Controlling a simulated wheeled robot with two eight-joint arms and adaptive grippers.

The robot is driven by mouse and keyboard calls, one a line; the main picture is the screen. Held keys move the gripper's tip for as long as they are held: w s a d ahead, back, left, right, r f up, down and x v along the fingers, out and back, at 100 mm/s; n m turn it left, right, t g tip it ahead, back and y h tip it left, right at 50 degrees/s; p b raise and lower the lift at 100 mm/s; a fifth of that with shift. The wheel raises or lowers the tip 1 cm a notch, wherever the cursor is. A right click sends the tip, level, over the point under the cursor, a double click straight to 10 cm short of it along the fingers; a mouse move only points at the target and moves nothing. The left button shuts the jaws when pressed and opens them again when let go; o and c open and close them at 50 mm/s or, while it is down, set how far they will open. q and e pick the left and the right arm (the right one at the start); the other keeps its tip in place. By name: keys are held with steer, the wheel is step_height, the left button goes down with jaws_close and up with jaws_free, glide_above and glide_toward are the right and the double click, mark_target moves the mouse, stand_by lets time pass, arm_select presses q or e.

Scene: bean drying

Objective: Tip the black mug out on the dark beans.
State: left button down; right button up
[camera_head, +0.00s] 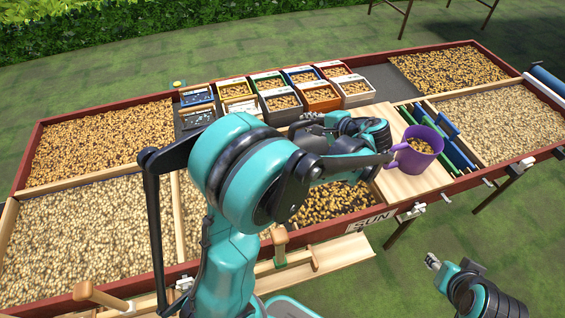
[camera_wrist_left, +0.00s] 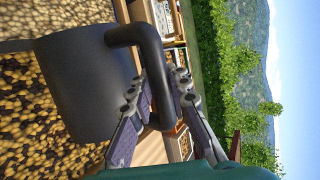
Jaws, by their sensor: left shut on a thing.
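The black mug (camera_wrist_left: 85,85) shows large in the left wrist view. My left gripper (camera_wrist_left: 160,112) is shut on its handle. The mug hangs tilted above mixed yellow and dark beans (camera_wrist_left: 30,135); its mouth is not visible, so I cannot tell whether anything pours out. A bed of dark-speckled beans (camera_head: 335,203) lies partly hidden below my arm. My right gripper (camera_head: 434,263) is low at the right, off the table; its jaws are too small to read.
A purple mug (camera_head: 415,155) with beans stands on a wooden board (camera_head: 410,185) at the right. Blue and green strips (camera_head: 455,148) lie beside it. Several small bins (camera_head: 320,97) line the back. Pale beans (camera_head: 85,235) fill the front left. A wooden tool (camera_head: 281,240) stands at the front.

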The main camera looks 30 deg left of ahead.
arm_select(q)
steer(key=w, duration=0.1)
steer(key=w+d+m, duration=0.1)
steer(key=shift+w+d+r+g+y+b, duration=0.1)
steer(key=shift+w+d+g+y+b, duration=0.2)
steer(key=shift+g+y, duration=0.1)
steer(key=shift+w+d+r, duration=0.1)
steer(key=shift+w+d, duration=0.1)
steer(key=shift+w, duration=0.15)
steer(key=w+d, duration=0.1)
steer(key=w+d+m+g+y+b, duration=0.1)
steer(key=w, duration=0.1)
steer(key=shift+w+d+m, duration=0.1)
steer(key=shift+w+m, duration=0.05)
steer(key=shift+m, duration=0.15)
steer(key=shift+f, duration=0.2)
